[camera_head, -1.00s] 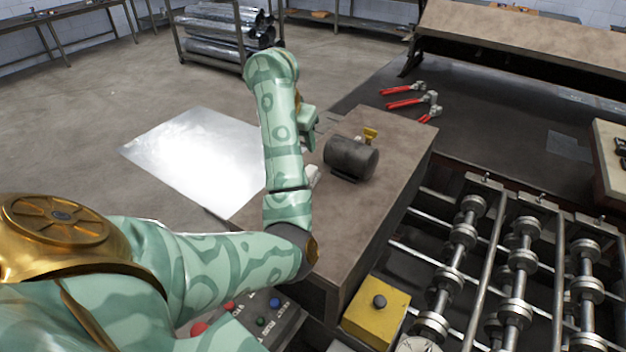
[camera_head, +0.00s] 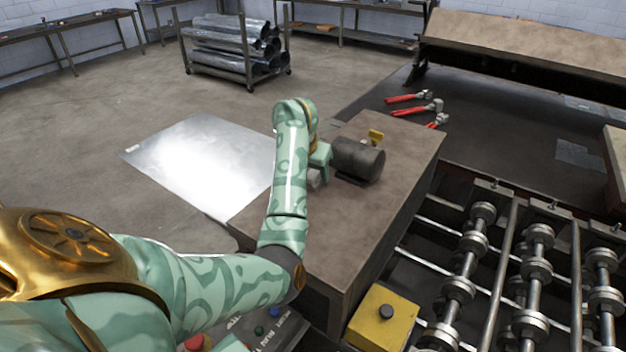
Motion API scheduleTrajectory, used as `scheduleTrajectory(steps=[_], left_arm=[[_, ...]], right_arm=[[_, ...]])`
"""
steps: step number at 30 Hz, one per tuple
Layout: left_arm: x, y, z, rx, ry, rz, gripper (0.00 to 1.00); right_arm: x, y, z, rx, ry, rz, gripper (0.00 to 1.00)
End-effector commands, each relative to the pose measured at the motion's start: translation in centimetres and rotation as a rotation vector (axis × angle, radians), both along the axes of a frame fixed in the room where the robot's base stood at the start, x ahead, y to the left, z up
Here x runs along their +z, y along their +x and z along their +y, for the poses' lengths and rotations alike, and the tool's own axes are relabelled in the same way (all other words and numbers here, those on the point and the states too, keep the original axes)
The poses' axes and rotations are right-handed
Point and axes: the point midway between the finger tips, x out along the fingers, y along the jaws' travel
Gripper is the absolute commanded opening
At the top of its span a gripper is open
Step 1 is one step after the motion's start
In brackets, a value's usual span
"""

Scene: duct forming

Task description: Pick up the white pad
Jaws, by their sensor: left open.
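My left arm comes in from the left and reaches over the brown-topped bench. My left gripper (camera_head: 321,163) is low over the bench top, just left of the dark cylindrical motor. Its fingers are partly hidden by my own forearm and are open. My right gripper is not in view.
The dark motor (camera_head: 357,160) with a yellow part on top stands close right of the gripper. A shiny metal sheet (camera_head: 200,165) lies left of the bench. Red-handled tools (camera_head: 408,105) lie behind. Rollers (camera_head: 475,240) and a yellow box (camera_head: 382,318) are at right front.

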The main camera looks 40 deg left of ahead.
Motion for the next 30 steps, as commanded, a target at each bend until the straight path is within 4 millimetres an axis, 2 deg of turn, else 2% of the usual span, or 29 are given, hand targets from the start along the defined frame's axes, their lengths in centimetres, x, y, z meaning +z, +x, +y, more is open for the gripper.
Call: scheduleTrajectory(steps=[1,6,7,19,30], left_arm=[[0.0,0.0,0.0,0.000,0.000,0.000,0.53],[0.0,0.0,0.0,0.000,0.000,0.000,0.05],[0.0,0.0,0.0,0.000,0.000,0.000,0.03],[0.5,0.1,0.0,-0.003,-0.001,-0.001,0.03],[4.0,0.7,-0.1,-0.009,-0.001,-0.001,0.03]], right_arm=[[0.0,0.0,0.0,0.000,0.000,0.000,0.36],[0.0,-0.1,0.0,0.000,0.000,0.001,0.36],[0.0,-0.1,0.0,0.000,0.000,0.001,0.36],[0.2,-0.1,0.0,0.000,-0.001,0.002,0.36],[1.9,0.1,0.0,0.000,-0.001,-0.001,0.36]])
